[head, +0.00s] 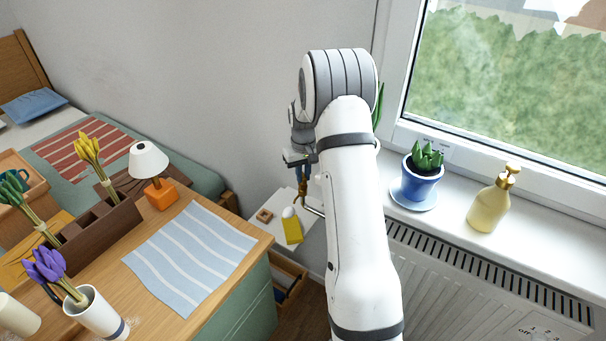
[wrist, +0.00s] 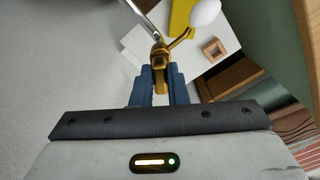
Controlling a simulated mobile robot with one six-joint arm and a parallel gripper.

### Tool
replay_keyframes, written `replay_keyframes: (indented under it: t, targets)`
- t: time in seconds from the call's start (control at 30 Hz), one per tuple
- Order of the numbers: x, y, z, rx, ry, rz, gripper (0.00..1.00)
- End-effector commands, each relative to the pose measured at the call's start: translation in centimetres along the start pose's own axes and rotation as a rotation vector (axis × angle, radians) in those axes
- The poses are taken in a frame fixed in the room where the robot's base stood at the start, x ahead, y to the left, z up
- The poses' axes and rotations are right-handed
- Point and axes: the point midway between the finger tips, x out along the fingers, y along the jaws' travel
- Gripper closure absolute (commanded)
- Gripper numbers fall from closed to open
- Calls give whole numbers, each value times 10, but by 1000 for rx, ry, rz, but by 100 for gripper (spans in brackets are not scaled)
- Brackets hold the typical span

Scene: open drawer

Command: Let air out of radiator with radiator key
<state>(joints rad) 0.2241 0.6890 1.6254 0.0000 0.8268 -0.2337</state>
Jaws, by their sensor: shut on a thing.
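My gripper (wrist: 160,75) has blue fingers and is shut on a small brass key-like piece (wrist: 158,52), likely the radiator key, with an arm sticking out to the right. In the head view, my gripper (head: 299,162) is partly hidden by my arm, and the brass piece (head: 302,186) hangs below it. A silver metal pipe (wrist: 140,18) comes right up beside the brass piece; I cannot tell whether they touch. The white radiator (head: 480,285) stands under the window sill at the right, partly hidden by my arm. Its bleed valve cannot be made out.
Below the gripper, a white surface (head: 272,222) bears a white egg-shaped thing (head: 288,211), a yellow item (head: 293,231) and a small wooden square (head: 265,215). An open drawer (head: 290,278) is beneath. A potted plant (head: 422,180) and soap bottle (head: 489,204) stand on the sill.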

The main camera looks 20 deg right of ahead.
Motion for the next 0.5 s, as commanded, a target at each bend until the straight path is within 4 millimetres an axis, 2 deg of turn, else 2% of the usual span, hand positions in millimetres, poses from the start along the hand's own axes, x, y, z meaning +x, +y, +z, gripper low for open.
replay_keyframes:
  t: [0.3, 0.5]
  targets:
    - [2, 0, 1, -35, -4, -1, 100]
    - [2, 1, 1, -186, -4, -1, 100]
